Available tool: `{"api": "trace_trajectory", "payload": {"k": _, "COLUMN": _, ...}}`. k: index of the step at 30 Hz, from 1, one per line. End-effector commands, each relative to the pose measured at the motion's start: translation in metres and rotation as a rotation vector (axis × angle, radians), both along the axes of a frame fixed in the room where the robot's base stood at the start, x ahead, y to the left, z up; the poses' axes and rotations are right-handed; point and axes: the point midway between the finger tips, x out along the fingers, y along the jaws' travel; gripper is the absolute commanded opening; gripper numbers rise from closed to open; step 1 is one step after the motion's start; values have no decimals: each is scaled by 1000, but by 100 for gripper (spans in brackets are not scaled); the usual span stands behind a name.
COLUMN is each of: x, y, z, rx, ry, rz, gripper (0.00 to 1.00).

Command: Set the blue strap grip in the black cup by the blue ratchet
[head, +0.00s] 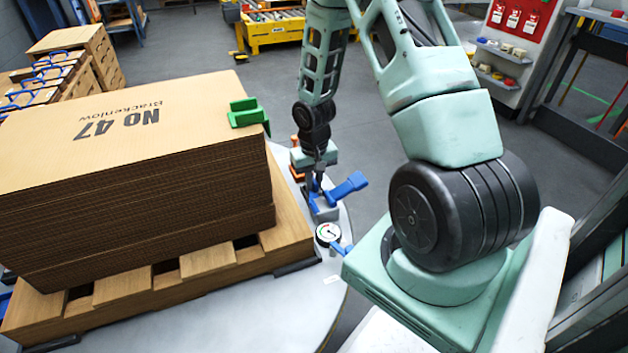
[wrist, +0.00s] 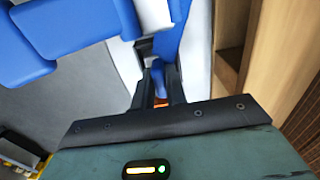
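The blue ratchet (head: 347,187) stands on the grey round platform beside the pallet, its broad lever tilted up to the right. In the wrist view its large blue lever (wrist: 75,30) fills the upper left. My gripper (head: 318,182) points down just left of the lever. In the wrist view, blue shows between the two black fingers of my gripper (wrist: 159,75), perhaps the strap grip. Whether the fingers press on it cannot be told. I cannot make out the black cup; my gripper and the ratchet may hide it.
A tall cardboard stack (head: 120,140) on a wooden pallet (head: 208,262) stands close left of my gripper, with a green corner piece (head: 245,113) on top. A round dial gauge (head: 328,234) sits in front of the ratchet. An orange part (head: 296,172) is behind. Grey floor lies open beyond.

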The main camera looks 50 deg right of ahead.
Motion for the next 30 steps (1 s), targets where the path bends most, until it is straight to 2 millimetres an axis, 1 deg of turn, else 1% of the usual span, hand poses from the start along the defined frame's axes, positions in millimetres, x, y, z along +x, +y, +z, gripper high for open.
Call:
{"api": "trace_trajectory", "payload": {"k": 1, "x": 0, "y": 0, "z": 0, "rx": 0, "ry": 0, "rz": 0, "gripper": 32}}
{"api": "trace_trajectory", "payload": {"k": 2, "x": 0, "y": 0, "z": 0, "rx": 0, "ry": 0, "rz": 0, "gripper": 34}}
{"api": "trace_trajectory", "payload": {"k": 9, "x": 0, "y": 0, "z": 0, "rx": 0, "ry": 0, "rz": 0, "gripper": 34}}
{"api": "trace_trajectory", "payload": {"k": 13, "x": 0, "y": 0, "z": 8, "rx": -1, "ry": -2, "rz": 0, "gripper": 34}}
{"api": "trace_trajectory", "payload": {"k": 17, "x": 1, "y": 0, "z": 30, "rx": -2, "ry": -4, "rz": 0, "gripper": 34}}
{"api": "trace_trajectory", "payload": {"k": 24, "x": 0, "y": 0, "z": 82, "rx": -1, "ry": -3, "rz": -1, "gripper": 34}}
{"api": "trace_trajectory", "payload": {"k": 27, "x": 0, "y": 0, "z": 99, "rx": -1, "ry": -3, "rz": -1, "gripper": 34}}
{"api": "trace_trajectory", "payload": {"k": 30, "x": 0, "y": 0, "z": 112, "rx": -1, "ry": -2, "rz": 0, "gripper": 34}}
